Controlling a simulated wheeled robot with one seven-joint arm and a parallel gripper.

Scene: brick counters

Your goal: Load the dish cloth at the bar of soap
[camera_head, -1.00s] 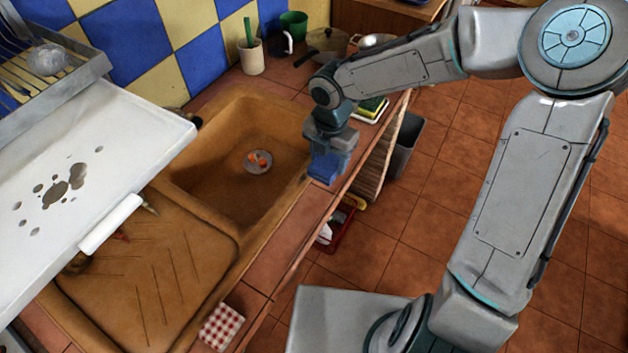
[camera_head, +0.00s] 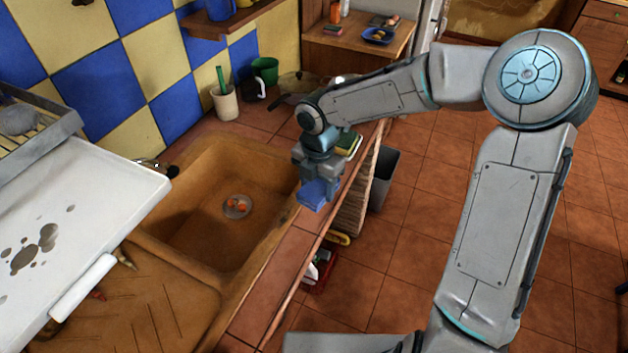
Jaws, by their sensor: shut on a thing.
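My gripper (camera_head: 322,186) hangs over the counter's front edge, right of the sink, at the end of my arm. It is shut on a blue, cloth-like thing (camera_head: 311,196), which looks like the dish cloth. The fingertips are partly hidden by it. The bar of soap cannot be made out for certain. A small reddish block (camera_head: 332,30) lies on the wooden side counter at the back, too small to identify.
A green and yellow sponge (camera_head: 348,144) lies just behind my gripper. A white cup (camera_head: 225,102), a black mug (camera_head: 253,88) and a pan (camera_head: 298,84) stand behind. A blue plate (camera_head: 378,36) is on the wooden counter (camera_head: 345,50).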

